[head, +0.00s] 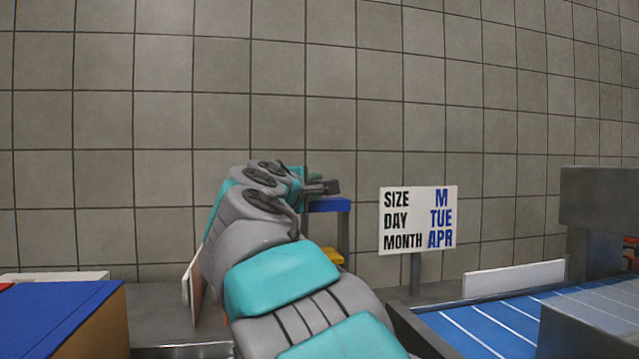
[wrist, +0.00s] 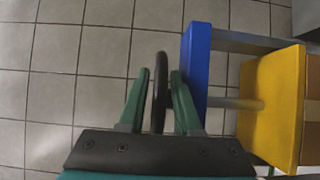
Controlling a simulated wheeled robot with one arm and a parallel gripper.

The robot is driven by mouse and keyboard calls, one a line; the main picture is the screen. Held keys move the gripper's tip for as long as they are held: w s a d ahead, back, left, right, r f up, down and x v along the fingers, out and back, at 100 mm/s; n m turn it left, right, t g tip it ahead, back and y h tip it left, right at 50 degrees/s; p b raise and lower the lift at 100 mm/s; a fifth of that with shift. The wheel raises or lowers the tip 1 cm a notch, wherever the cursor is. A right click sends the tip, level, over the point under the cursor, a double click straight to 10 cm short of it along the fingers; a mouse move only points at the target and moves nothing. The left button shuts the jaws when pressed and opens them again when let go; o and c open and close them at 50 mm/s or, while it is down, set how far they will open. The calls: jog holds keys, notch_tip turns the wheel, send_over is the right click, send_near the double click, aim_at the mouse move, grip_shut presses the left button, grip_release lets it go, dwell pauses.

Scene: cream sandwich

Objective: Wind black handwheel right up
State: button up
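The black handwheel (wrist: 159,92) shows edge-on in the wrist view, as a thin dark upright disc. My gripper (wrist: 160,76) has its two green fingers on either side of the wheel's rim. A narrow gap shows between the wheel and each finger, so the fingers look parted around it rather than clamped. A blue upright bar (wrist: 195,75) stands just right of the right finger. In the head view my gripper (head: 330,187) is beside the top of the blue frame (head: 329,205). The wheel cannot be made out there.
A yellow block (wrist: 272,108) stands right of the blue bar, with grey rods between. In the head view a sign (head: 418,220) reads SIZE M, DAY TUE, MONTH APR. A blue conveyor (head: 490,325) lies at the right, and a blue-topped box (head: 60,312) at the left.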

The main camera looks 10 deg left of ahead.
jog(key=shift+w+d, duration=0.2)
jog(key=shift+w, duration=1)
grip_shut()
